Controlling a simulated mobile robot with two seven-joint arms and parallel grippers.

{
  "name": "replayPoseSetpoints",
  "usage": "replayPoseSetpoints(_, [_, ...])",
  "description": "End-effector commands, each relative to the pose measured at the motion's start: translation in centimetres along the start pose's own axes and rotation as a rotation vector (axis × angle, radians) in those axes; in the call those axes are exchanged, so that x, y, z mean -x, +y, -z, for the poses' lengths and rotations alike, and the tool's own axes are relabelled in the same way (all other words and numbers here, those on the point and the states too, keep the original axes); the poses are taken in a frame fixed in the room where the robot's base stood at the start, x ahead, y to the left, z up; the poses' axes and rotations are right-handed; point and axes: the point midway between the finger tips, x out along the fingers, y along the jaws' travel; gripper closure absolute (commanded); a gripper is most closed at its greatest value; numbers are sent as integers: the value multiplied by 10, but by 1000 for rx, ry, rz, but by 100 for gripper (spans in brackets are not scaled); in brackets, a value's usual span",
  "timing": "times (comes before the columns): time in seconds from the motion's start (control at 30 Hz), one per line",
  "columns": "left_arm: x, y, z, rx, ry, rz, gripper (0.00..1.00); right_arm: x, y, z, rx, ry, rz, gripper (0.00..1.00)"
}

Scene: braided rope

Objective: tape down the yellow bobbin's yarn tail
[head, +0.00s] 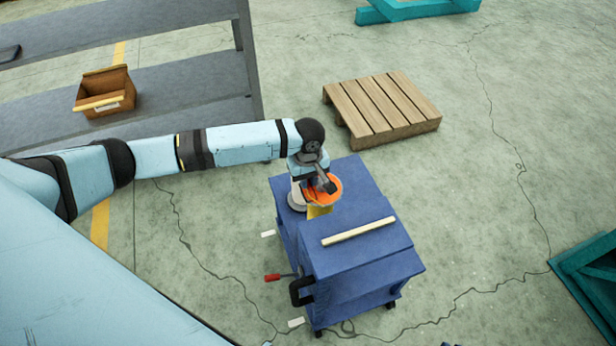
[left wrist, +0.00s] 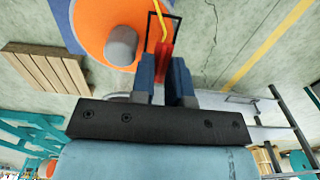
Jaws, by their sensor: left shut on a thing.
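A round orange disc (head: 327,188) lies at the back left of the blue cart's top, partly covered by my left gripper (head: 314,174). A yellow patch (head: 318,212) shows at its lower edge. In the left wrist view the orange disc (left wrist: 98,22) has a grey knob (left wrist: 121,45) at its middle. A thin yellow strand (left wrist: 161,26) runs down to a red piece (left wrist: 163,60) at the tips of my left gripper (left wrist: 167,72). The gripper is shut, seemingly on the red piece; the contact is hard to see. I see no tape for certain. My right gripper is not in view.
The blue cart (head: 365,265) carries a cream stick (head: 358,231). A red-handled tool (head: 273,277) and black handle (head: 301,291) are at its left side. A wooden pallet (head: 382,108) lies behind. A brown bin (head: 105,92) sits on the grey shelving (head: 185,88).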

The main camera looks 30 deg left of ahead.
Motion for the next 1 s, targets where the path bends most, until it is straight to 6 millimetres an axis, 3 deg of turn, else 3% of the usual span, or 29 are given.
replayPoseSetpoints(0.37, [-2,0,0,0,0,0,100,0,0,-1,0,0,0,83])
replayPoseSetpoints(1.0, [-23,0,0,-1,0,-1,100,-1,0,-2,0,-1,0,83])
